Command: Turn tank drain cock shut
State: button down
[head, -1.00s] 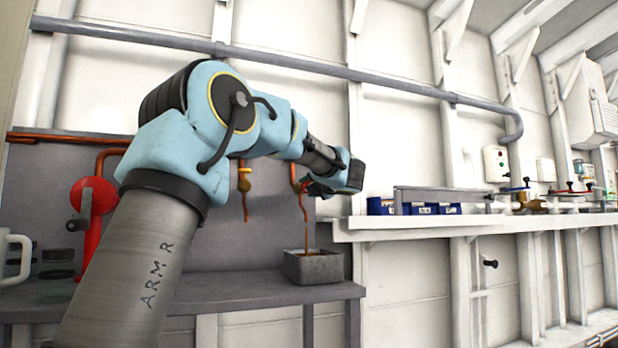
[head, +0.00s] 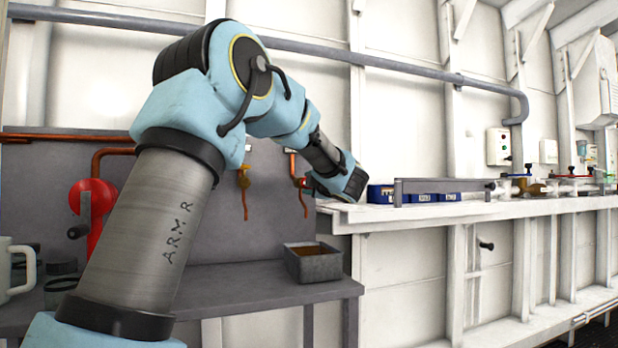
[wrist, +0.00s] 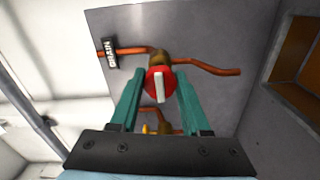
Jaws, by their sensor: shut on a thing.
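The drain cock (wrist: 159,59) is a brass body on a copper pipe, with a round red knob (wrist: 151,84) bearing a white bar. In the wrist view the bar stands nearly upright, across the run of the pipe. A black "DRAIN" tag (wrist: 108,54) is beside it, upside down. My gripper (wrist: 160,76) has its green fingers on either side of the red knob, shut on it. In the head view the drain's copper outlet (head: 303,205) hangs above a grey tray (head: 318,268) holding brown liquid. No stream shows between them. My wrist hides most of the cock there.
A second brass cock with a yellow handle (head: 244,178) is left of the drain cock. A red crank-handled device (head: 92,210), jars and a white mug (head: 14,270) stand at the left. Blue bins (head: 424,197) sit on the white shelf (head: 480,211) at right.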

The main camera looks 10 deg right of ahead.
jog(key=shift+m, duration=0.3)
jog(key=shift+c, duration=1.9)
grip_release()
jog(key=s+d, duration=0.1)
jog(key=s, duration=0.9)
jog(key=shift+s+d, duration=0.2)
jog(key=shift+s, duration=0.2)
